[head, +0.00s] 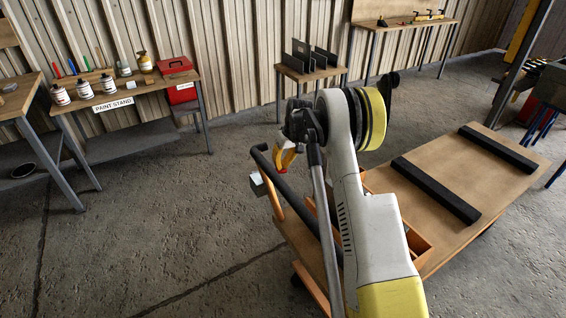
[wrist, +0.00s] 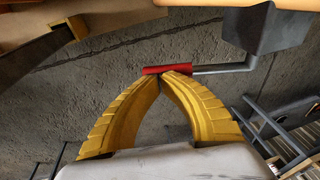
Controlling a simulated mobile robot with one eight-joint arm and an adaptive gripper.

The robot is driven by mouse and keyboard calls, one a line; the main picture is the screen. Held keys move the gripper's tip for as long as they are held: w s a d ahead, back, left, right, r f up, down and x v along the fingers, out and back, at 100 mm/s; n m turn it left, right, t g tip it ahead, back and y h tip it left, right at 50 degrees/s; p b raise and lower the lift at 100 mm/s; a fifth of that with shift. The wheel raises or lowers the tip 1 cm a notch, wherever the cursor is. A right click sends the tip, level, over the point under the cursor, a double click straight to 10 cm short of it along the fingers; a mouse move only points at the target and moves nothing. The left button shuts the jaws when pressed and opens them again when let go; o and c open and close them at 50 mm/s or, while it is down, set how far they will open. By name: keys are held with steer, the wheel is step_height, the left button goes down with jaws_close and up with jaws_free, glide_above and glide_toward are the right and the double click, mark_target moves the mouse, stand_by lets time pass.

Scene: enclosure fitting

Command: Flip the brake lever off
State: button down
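The brake lever shows in the wrist view as a red handle (wrist: 167,70) on a grey bent rod (wrist: 222,69). The rod runs right to a dark grey bracket (wrist: 268,32) at the cart's edge. My gripper (wrist: 162,78) has its two yellow fingers curved together, with the tips meeting right at the red handle. The handle lies across the tips and sticks out on both sides; it is not visibly pinched between them, and I cannot tell if they touch it. In the head view my gripper (head: 286,157) is beside the cart's handle end, and the lever is not clear.
The wooden cart (head: 500,185) carries two black bars (head: 436,190). Its dark push bar (head: 290,195) runs close beside my gripper. A paint stand (head: 150,88) is at the left, and a small table (head: 312,73) with dark plates is behind. Open concrete floor lies left of the cart.

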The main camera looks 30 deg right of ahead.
steer(key=shift+f, duration=0.7)
steer(key=shift+a+f+b, duration=0.2)
steer(key=shift+f+b, duration=0.1)
steer(key=shift+f, duration=0.3)
steer(key=shift+s, duration=0.1)
steer(key=shift+d+r, duration=0.1)
steer(key=shift+r, duration=0.3)
steer(key=s+d+r+p, duration=0.2)
steer(key=d+r+p, duration=0.3)
steer(key=r, duration=0.6)
steer(key=shift+s+d+r, duration=0.15)
steer(key=shift+d+r, duration=0.05)
steer(key=shift+d, duration=0.6)
